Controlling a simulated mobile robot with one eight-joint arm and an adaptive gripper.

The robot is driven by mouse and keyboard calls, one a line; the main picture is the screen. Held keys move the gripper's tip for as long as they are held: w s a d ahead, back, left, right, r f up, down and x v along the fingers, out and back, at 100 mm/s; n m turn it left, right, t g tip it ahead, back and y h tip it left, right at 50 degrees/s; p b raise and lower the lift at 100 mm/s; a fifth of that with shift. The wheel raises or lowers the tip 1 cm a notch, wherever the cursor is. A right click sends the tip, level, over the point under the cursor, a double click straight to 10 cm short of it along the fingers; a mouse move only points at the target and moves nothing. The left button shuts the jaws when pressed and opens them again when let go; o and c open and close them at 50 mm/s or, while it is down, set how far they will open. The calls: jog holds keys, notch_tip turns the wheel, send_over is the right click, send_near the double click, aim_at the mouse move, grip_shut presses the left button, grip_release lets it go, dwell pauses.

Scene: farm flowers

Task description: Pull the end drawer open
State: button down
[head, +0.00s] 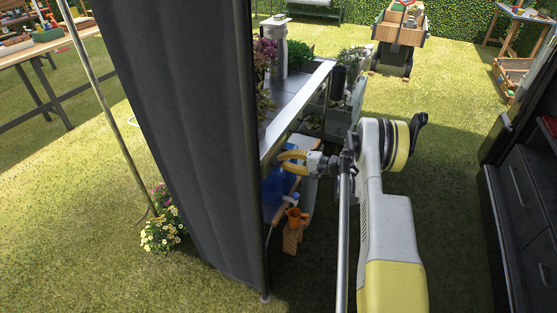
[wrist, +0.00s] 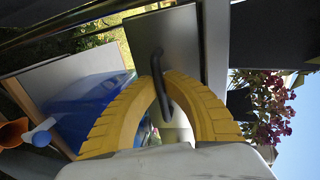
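The end drawer shows in the wrist view as a plain grey front (wrist: 182,42) with a dark, bar-shaped handle (wrist: 156,60). My gripper (wrist: 158,76) has two curved yellow fingers that arch together, with their tips close around the handle and the bar passing between them. In the head view my gripper (head: 281,160) reaches in at the side of the metal-topped bench (head: 292,108), just below its top. The drawer front and handle cannot be made out there. How far the drawer stands out cannot be told.
A dark curtain (head: 195,130) hangs close left of the bench and hides part of it. Blue plastic (wrist: 85,98) and an orange pot (head: 294,216) are below the bench top. A dark cabinet (head: 525,195) stands at the right. Grass lies between.

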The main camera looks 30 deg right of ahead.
jog(key=c, duration=2)
grip_release()
jog(key=v, duration=0.3)
jog(key=f+v, duration=0.1)
jog(key=v, duration=0.3)
jog(key=f+v, duration=0.1)
jog(key=v, duration=0.3)
jog(key=shift+s+d+f, duration=0.15)
jog(key=shift+s+f, duration=0.05)
jog(key=shift+c, duration=0.2)
jog(key=o, duration=0.5)
jog(key=shift+r, duration=0.1)
jog(key=shift+o, duration=0.2)
jog(key=v, duration=1.1)
jog(key=shift+s+d, duration=0.2)
jog(key=shift+s, duration=0.15)
